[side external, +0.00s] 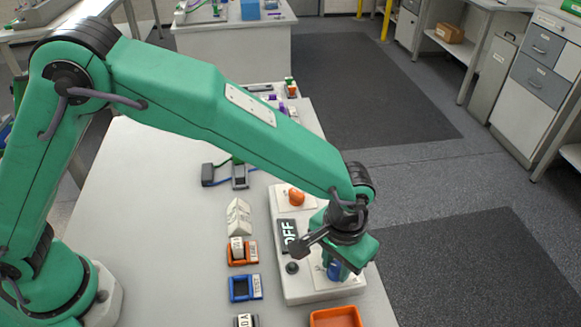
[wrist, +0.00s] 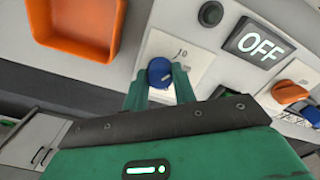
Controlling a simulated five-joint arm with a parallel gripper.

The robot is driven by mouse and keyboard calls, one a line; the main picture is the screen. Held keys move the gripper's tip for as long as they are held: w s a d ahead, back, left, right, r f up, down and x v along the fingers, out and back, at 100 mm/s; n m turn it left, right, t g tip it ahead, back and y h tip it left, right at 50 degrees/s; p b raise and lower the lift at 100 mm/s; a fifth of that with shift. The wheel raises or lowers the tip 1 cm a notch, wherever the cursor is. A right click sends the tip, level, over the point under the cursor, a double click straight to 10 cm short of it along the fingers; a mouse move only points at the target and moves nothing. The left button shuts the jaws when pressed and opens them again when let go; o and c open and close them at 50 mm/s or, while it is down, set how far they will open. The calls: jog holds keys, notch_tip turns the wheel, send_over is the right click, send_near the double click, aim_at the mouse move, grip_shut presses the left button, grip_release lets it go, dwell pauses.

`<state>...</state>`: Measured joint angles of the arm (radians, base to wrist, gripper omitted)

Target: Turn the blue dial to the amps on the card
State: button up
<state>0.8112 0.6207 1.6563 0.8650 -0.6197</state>
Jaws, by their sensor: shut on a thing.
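The blue dial (wrist: 160,72) sits on a pale square plate of the white cycler (wrist: 200,75), with a marking that looks like "10" beside it. In the side view the dial (side external: 334,270) is partly hidden under my gripper (side external: 335,272). In the wrist view my gripper (wrist: 160,85) has its two green fingers on either side of the dial, shut on it. The dial's pointer cannot be made out. A white folded card (side external: 239,217) stands left of the cycler; its writing is too small to read.
The cycler has a display reading OFF (wrist: 258,43), an orange dial (side external: 296,197) and a black knob (side external: 292,267). An orange tray (side external: 335,317) lies close in front. Orange (side external: 242,252) and blue (side external: 245,288) holders stand left. The table's left part is clear.

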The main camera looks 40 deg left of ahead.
aim_at(336, 265)
jog(key=m, duration=0.6)
jog(key=shift+m, duration=0.4)
jog(key=shift+r, duration=0.1)
dwell(0.3)
jog(key=o, duration=1)
jog(key=shift+r, duration=3.9)
jog(key=shift+a, duration=0.1)
